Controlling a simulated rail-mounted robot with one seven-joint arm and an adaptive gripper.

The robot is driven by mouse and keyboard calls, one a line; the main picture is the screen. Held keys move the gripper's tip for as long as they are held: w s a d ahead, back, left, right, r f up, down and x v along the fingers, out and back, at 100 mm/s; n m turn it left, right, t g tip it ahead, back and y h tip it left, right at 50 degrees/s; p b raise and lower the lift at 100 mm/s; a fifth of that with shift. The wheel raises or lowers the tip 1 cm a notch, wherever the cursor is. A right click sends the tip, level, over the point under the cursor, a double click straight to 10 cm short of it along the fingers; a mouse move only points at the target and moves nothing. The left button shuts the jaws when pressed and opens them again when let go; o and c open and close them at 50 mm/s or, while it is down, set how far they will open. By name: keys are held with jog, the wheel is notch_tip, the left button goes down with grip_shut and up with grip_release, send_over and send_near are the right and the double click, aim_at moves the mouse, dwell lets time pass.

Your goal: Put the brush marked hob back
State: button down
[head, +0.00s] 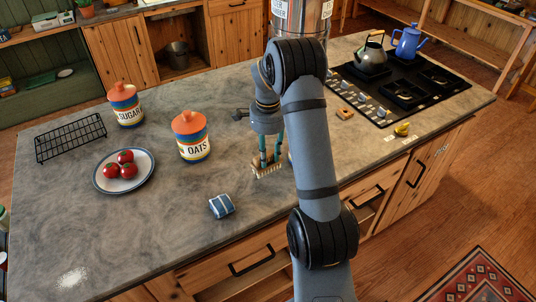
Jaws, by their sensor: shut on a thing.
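My gripper (270,160) points down over the middle of the grey counter, with its teal fingers shut on a wooden brush (262,171) with pale bristles. The brush is at or just above the counter top; I cannot tell whether it touches. Any marking on it is too small to read. The black hob (420,87) is set in the counter at the right, with several knobs along its left side. A small brown block-like thing (345,113) lies left of the hob. My arm hides part of the counter right of the gripper.
An oats jar (194,143), sugar jar (126,110), plate (97,182) of tomatoes, wire rack (70,150) and folded blue cloth (221,206) stand left. A kettle (371,60) and blue pot (407,43) are at the hob. A yellow thing (402,130) lies near the front edge.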

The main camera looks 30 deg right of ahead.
jog(key=shift+f+b, duration=4.7)
jog(key=shift+f, duration=0.35)
jog(key=shift+f+b, duration=0.25)
jog(key=shift+b, duration=0.05)
jog(key=c, duration=1.2)
grip_release()
notch_tip(320, 180, up, 12)
jog(key=shift+r, duration=0.1)
notch_tip(320, 180, down, 12)
jog(key=shift+f, duration=0.1)
jog(key=shift+r+p, duration=0.25)
jog(key=shift+p, duration=0.05)
